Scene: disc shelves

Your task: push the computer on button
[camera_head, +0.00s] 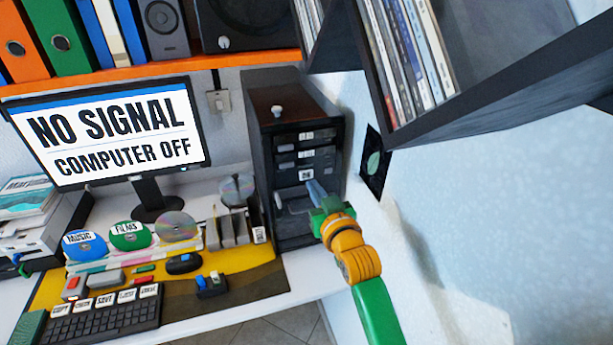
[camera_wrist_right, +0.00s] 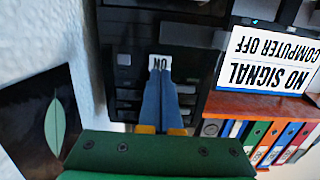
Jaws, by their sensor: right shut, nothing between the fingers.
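The computer (camera_head: 272,108) is a dark tower standing upright on the desk, with its front panel facing me. The computer on button (camera_head: 306,175) is a small white piece marked ON, low on that panel; it also shows in the right wrist view (camera_wrist_right: 159,61). My right gripper (camera_head: 313,188) has blue fingers pressed together and empty. Its tips (camera_wrist_right: 160,73) are right at the lettered edge of the button in the wrist view and partly cover it; I cannot tell whether they touch. The monitor (camera_head: 110,135) reads "NO SIGNAL COMPUTER OFF".
A dark wall shelf (camera_head: 490,85) with disc cases juts out above right of my arm. An orange shelf (camera_head: 150,70) with binders runs above the monitor. A keyboard (camera_head: 105,315) and discs lie on the desk left of the tower. The wall right is bare below a leaf picture (camera_head: 376,162).

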